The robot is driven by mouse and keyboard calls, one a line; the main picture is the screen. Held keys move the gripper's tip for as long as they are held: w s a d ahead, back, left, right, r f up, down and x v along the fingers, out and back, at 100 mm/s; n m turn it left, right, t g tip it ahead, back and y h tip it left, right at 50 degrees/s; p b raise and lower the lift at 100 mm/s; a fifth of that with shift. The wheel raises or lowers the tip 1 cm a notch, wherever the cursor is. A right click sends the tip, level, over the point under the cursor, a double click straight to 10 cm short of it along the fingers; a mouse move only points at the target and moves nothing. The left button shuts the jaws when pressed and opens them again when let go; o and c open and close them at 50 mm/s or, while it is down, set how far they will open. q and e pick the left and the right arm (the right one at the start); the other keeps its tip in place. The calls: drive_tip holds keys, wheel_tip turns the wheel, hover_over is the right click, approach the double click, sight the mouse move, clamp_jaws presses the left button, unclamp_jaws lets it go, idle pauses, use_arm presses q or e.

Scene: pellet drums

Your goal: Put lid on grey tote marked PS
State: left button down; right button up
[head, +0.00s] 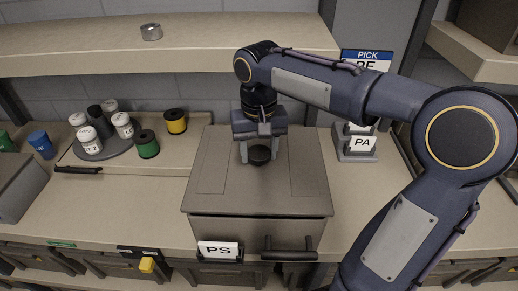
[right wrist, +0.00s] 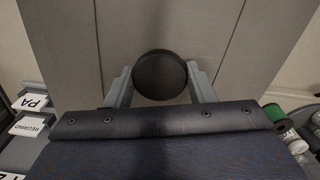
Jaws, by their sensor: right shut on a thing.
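A grey tote (head: 230,228) with a white card marked PS (head: 217,251) on its front stands on the workbench. A flat grey lid (head: 300,180) lies over the top of the tote; I cannot tell whether it is fully seated. The lid has a round black knob (head: 260,155) at its middle. My right gripper (head: 260,160) is over the lid and shut on this knob. In the right wrist view, the knob (right wrist: 160,75) sits between the two fingers. My left gripper is not in view.
At left, a round grey tray (head: 92,155) holds several white-capped jars. Green and yellow spools (head: 175,121) stand beside it. A PA card holder (head: 358,145) stands right of the tote. A shelf (head: 90,45) with a small metal tin (head: 151,32) runs above.

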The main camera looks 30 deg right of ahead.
sight(259, 152)
drive_tip(key=shift+f, duration=0.15)
idle(0.5)
drive_tip(key=shift+f+b, duration=0.5)
drive_tip(key=shift+f, duration=0.25)
drive_tip(key=o, duration=1.2)
wheel_tip(259, 152, up, 6)
drive_tip(key=p, duration=0.5)
drive_tip(key=shift+p, duration=0.35)
